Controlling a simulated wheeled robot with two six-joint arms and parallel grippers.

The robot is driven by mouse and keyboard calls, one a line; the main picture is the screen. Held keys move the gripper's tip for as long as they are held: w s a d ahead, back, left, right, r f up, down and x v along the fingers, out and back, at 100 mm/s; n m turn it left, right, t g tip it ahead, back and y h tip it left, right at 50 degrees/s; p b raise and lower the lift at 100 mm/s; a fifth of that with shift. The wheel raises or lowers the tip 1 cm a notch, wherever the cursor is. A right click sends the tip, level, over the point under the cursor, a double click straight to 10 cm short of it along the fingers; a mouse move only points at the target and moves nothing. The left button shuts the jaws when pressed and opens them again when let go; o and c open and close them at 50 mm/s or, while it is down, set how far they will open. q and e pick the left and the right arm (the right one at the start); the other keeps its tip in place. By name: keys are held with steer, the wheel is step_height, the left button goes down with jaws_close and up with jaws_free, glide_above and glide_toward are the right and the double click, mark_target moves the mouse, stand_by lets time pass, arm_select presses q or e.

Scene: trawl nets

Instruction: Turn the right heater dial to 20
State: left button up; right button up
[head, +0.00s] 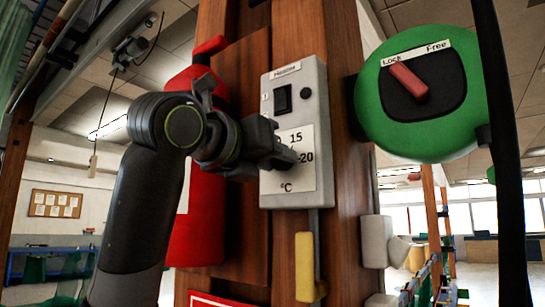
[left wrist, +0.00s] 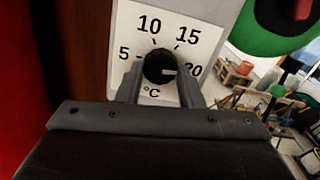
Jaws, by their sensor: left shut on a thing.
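The grey heater box (head: 313,90) is fixed to a wooden post, with a switch on top and a white dial plate (head: 318,170) below. In the left wrist view the round black dial (left wrist: 158,66) sits among the marks 5, 10, 15 and 20. A pale line on it points right, towards the 20. My left gripper (head: 285,158) is at the dial, and its fingers (left wrist: 160,90) are shut on it from both sides. In the head view the gripper hides the dial. My right gripper is not in view.
A red extinguisher (head: 190,235) stands left of the post. A green round housing (head: 425,130) with a red Lock/Free lever (head: 408,80) is at the right. A yellow handle (head: 305,265) hangs below the heater box, and a dark pole (head: 500,150) stands far right.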

arm_select(q)
steer(key=shift+m, duration=0.9)
steer(key=o, duration=1)
steer(key=shift+w, duration=0.1)
steer(key=shift+c, duration=0.2)
steer(key=b+v, duration=0.7)
steer(key=v, duration=1)
steer(key=shift+a, duration=0.15)
